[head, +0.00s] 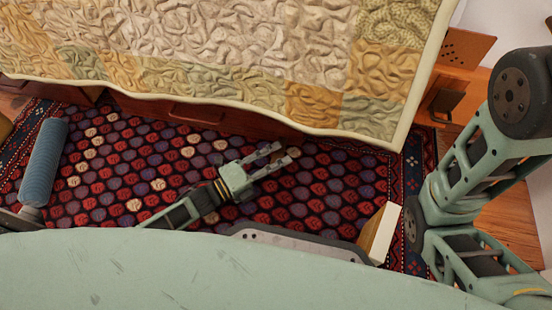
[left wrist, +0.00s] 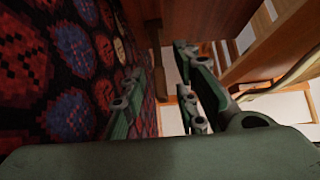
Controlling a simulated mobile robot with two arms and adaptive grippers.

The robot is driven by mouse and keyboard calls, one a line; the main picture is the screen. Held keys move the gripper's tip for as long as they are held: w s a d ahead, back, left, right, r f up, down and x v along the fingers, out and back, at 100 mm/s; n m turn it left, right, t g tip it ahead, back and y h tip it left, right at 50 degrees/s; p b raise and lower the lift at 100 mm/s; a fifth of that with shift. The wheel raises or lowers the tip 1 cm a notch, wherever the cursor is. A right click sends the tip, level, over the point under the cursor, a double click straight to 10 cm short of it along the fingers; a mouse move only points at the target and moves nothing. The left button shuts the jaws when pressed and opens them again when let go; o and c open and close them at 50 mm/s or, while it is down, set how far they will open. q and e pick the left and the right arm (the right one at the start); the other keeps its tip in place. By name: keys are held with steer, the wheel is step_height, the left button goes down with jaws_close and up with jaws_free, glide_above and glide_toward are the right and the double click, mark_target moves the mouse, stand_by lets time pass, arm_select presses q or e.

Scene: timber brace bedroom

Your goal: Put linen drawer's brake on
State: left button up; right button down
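A dark reddish wooden drawer front (head: 205,116) shows under the hanging quilt, with a handle (head: 196,117) on it. I take it for the linen drawer. The quilt covers its upper part, and I cannot make out a brake on it. My left gripper (head: 277,155) is low over the patterned rug in front of the drawer, pointing up and right. Its fingers are apart and nothing shows between them. In the left wrist view the fingers (left wrist: 167,90) are also apart, with the rug left and wooden parts (left wrist: 190,25) ahead. My right gripper is out of view.
The quilt (head: 240,50) overhangs the bed edge. A blue cylinder (head: 44,162) is on the left side of the rug (head: 110,170). A pale-topped wooden block (head: 381,234) is near my base. A wooden piece (head: 463,48) stands right of the bed.

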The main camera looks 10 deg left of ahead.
arm_select(q)
steer(key=v, duration=1.2)
stand_by(0.4)
